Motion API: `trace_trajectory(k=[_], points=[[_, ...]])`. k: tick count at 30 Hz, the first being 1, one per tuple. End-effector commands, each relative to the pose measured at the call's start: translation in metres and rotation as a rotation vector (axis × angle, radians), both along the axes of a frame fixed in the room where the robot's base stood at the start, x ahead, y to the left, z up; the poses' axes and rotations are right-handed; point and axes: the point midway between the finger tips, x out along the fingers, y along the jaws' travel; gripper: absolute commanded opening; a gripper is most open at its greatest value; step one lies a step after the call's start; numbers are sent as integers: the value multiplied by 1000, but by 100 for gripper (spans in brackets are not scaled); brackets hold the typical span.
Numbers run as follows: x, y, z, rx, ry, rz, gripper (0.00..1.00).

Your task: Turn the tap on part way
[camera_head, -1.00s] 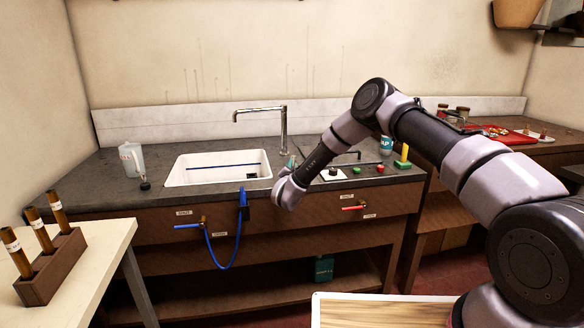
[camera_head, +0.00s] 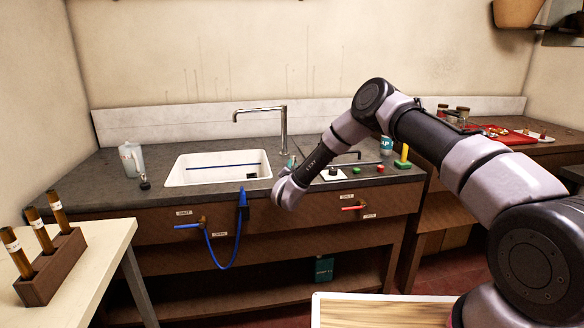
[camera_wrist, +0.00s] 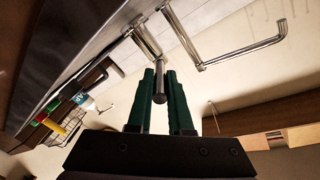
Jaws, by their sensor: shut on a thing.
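The chrome tap's tall spout (camera_head: 262,110) stands behind the white sink (camera_head: 176,177) and reaches left over it; it also shows in the wrist view (camera_wrist: 240,50). In the wrist view the tap's lever (camera_wrist: 159,97), a short metal rod with a round end, sits between the green fingers of my gripper (camera_wrist: 160,85). My gripper is shut on it. In the head view my wrist hides most of the gripper and the tap's base; only a bit of the teal fingers (camera_head: 291,161) shows.
Under the counter front are a blue-handled valve (camera_head: 188,226) and a red-handled valve (camera_head: 354,207). A blue hose (camera_head: 238,240) hangs between them. A bottle (camera_head: 130,158) stands left of the sink.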

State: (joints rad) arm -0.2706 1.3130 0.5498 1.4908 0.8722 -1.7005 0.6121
Motion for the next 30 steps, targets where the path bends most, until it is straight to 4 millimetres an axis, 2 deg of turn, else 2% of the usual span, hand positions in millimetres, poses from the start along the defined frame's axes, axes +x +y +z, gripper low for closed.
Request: trace_trajectory(k=[5,18,30], points=[[1,-4,1,1,-3,45,0],[7,-30,1,1,-2,371,0],[7,-33,0,0,0,421,0]])
